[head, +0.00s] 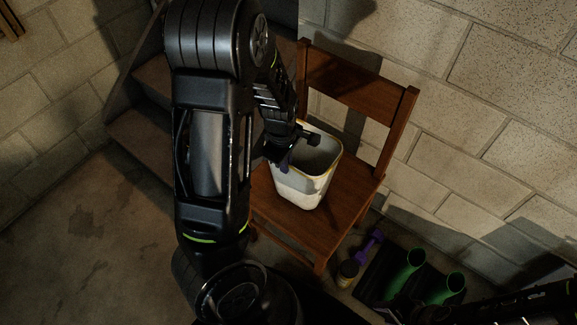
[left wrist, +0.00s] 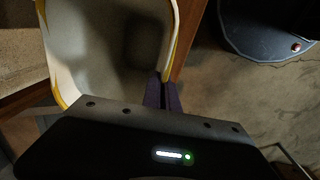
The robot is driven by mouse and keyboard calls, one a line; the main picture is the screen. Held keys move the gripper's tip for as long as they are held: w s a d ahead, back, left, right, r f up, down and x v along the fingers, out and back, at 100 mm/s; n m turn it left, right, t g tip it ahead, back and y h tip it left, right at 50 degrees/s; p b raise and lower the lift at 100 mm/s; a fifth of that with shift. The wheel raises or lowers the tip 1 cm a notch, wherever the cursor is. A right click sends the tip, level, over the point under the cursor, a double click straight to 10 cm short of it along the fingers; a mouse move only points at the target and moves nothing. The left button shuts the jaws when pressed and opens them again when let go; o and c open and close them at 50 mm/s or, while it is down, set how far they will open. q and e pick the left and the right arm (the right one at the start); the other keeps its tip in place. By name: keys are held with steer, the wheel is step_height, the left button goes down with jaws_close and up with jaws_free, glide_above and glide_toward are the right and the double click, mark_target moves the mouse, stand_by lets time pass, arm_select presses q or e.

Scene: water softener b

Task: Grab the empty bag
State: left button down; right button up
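The empty bag (head: 303,187) is white with a yellow rim and stands open-topped and upright on the wooden chair (head: 338,205). It also shows in the left wrist view (left wrist: 112,45), where I look down into its grey inside. My left gripper (head: 283,164) is at the bag's left rim. In the left wrist view its dark purple fingers (left wrist: 163,92) are close together, with the bag's rim running in between them. The exact contact is partly hidden. My right gripper (head: 400,306) is at the bottom right, dark and partly out of frame, away from the bag.
A block wall (head: 500,130) is behind the chair. Dark steps (head: 140,130) rise at the left. Floor at lower left is clear.

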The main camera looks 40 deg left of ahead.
arm_select(q)
step_height(320, 180, up, 9)
steer(key=p, duration=0.2)
steer(key=shift+f+p, duration=0.15)
steer(key=shift+p, duration=0.15)
